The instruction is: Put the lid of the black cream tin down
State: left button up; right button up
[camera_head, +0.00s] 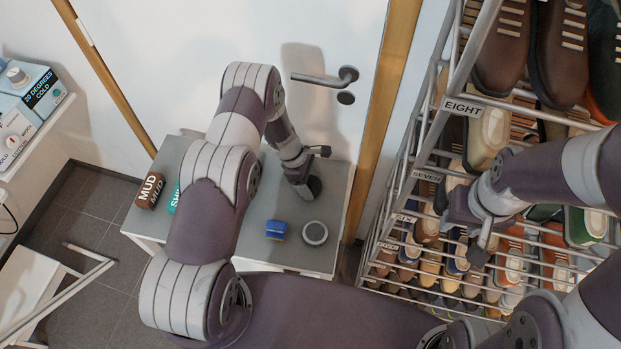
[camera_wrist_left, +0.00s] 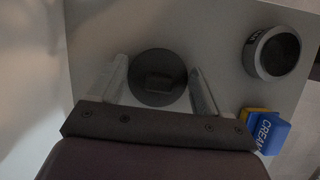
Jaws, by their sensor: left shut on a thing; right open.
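The black lid (camera_head: 315,187) is a dark round disc with a raised block in its middle. It is between the fingers of my left gripper (camera_head: 303,172), which is shut on it at or just above the table, near the door. I cannot tell whether it touches the table. In the left wrist view, the lid (camera_wrist_left: 158,77) lies between the two fingertips. The cream tin (camera_head: 315,233) stands open on the table, apart from the lid. Its dark inside shows in the left wrist view (camera_wrist_left: 272,52). My right gripper (camera_head: 484,243) is open by the shoe rack.
A blue and yellow block marked CREAM (camera_head: 276,229) stands beside the tin. A brown MUD item (camera_head: 150,190) and a teal item (camera_head: 174,198) lie at the table's left. The grey table (camera_head: 340,180) has some bare room around the lid. The shoe rack (camera_head: 425,175) stands right.

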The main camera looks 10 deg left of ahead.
pick_arm(q)
jog(key=shift+f+b, duration=0.2)
jog(key=shift+b, duration=0.15)
jog(key=o, duration=1)
jog(key=shift+c, duration=0.2)
jog(key=shift+r, duration=0.45)
jog(key=b+v, duration=0.1)
jog(key=v, duration=1)
jog(key=s+r+m+t+y, duration=0.1)
jog(key=s+r+m+y, duration=0.3)
jog(key=s+r+m, duration=1.3)
jog(key=shift+s+a+r+m+t, duration=0.2)
jog(key=shift+s+r+m+t, duration=0.15)
jog(key=shift+s, duration=0.75)
jog(key=shift+s+f, duration=0.1)
